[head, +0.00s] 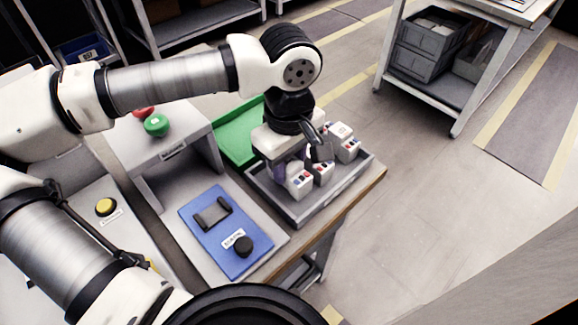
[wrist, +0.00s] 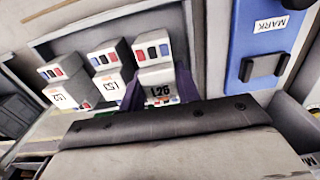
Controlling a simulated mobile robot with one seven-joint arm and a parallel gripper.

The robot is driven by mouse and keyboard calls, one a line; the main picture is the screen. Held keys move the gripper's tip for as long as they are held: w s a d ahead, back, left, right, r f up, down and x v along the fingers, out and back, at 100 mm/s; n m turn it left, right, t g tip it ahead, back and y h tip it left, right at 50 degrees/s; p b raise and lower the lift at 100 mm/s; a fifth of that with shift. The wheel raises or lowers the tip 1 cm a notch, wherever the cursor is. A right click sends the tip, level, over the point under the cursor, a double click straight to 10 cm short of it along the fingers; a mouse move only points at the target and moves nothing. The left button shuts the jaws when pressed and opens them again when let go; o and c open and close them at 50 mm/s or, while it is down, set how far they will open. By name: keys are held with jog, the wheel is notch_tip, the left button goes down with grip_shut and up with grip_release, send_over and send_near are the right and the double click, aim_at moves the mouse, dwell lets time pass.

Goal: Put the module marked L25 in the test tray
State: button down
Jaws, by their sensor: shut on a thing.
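Three white modules with red and blue squares on top stand in a grey tray (head: 318,208). My gripper (head: 288,172) is low over this tray, its purple fingers either side of the module nearest the blue plate (head: 298,184). In the wrist view the gripped module (wrist: 157,75) stands between the fingers; its label starts with L2, the last digit reads like 6 or 5. The other modules, the middle one (wrist: 108,72) and the far one (wrist: 68,85), stand to its left with labels hard to read. My gripper is shut on the gripped module. No tray label is readable.
A green tray (head: 234,143) lies behind the grey tray. A blue plate (head: 203,243) with a black holder and knob lies in front left, its label reading MARK in the wrist view. A grey stand (head: 165,150) with green and red buttons is at left.

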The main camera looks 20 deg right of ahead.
aim_at(289, 162)
jog(key=shift+f, duration=0.75)
jog(key=shift+f, duration=0.2)
jog(key=c, duration=1.3)
grip_release()
jog(key=shift+r, duration=0.1)
jog(key=shift+r, duration=0.3)
notch_tip(289, 162, up, 12)
jog(key=shift+f, duration=0.15)
